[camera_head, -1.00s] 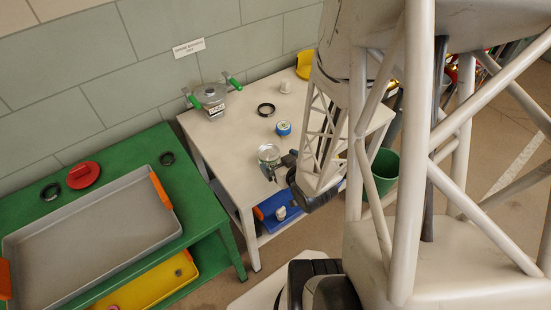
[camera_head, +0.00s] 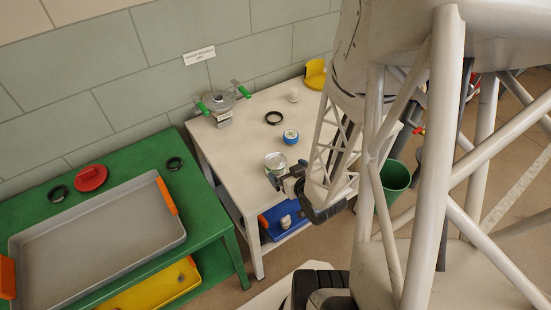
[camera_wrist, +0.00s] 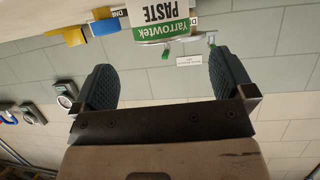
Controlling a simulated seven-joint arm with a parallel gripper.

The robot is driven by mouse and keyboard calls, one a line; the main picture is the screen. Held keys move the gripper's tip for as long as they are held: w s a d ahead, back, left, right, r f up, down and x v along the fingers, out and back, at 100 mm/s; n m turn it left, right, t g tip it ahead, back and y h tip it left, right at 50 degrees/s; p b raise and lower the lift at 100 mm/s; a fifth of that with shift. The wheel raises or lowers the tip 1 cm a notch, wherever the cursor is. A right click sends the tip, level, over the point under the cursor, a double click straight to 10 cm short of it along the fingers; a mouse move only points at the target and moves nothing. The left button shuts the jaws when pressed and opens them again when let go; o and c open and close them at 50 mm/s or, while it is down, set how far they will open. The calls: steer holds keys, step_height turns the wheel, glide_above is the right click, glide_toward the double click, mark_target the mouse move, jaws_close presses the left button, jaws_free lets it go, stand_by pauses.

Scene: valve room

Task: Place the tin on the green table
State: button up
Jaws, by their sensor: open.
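A tin (camera_head: 275,160) with a silvery top stands on the front edge area of the cream table (camera_head: 235,150). In the wrist view the tin (camera_wrist: 160,18) shows a green and white label, upside down, reading "Yarrowtek PASTE"; part of it is cut off by the frame's top. My gripper (camera_head: 281,174) is close by on the near side of the tin. In the wrist view my gripper (camera_wrist: 160,80) is open and empty, with the tin ahead of its fingers. The green table (camera_head: 215,205) stands left of the cream table.
A grey tray (camera_head: 100,235) with orange handles covers much of the green table. A red round object (camera_head: 91,178) and black rings (camera_head: 174,163) lie behind it. A blue-and-white roll (camera_head: 291,137), a black ring (camera_head: 273,118) and a green-handled device (camera_head: 222,102) are on the cream table.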

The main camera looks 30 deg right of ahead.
steer(key=shift+w+r, duration=0.45)
steer(key=shift+r, duration=0.05)
steer(key=w+a+r+g+h, duration=0.1)
steer(key=w+a+r+g, duration=0.15)
steer(key=r, duration=0.45)
steer(key=w+a+r+g, duration=0.1)
steer(key=r+g, duration=0.2)
steer(key=r, duration=0.4)
steer(key=s+a+r+g+y, duration=0.1)
steer(key=s+a+r+g, duration=0.1)
steer(key=s+a+r, duration=0.4)
steer(key=s+a+r+g+y, duration=0.1)
steer(key=s+a+r+g, duration=0.2)
steer(key=s+a+r, duration=0.3)
step_height(320, 180, up, 4)
steer(key=shift+a+r+n, duration=0.25)
steer(key=shift+a+n, duration=0.1)
steer(key=shift+n, duration=0.05)
steer(key=shift+w, duration=0.1)
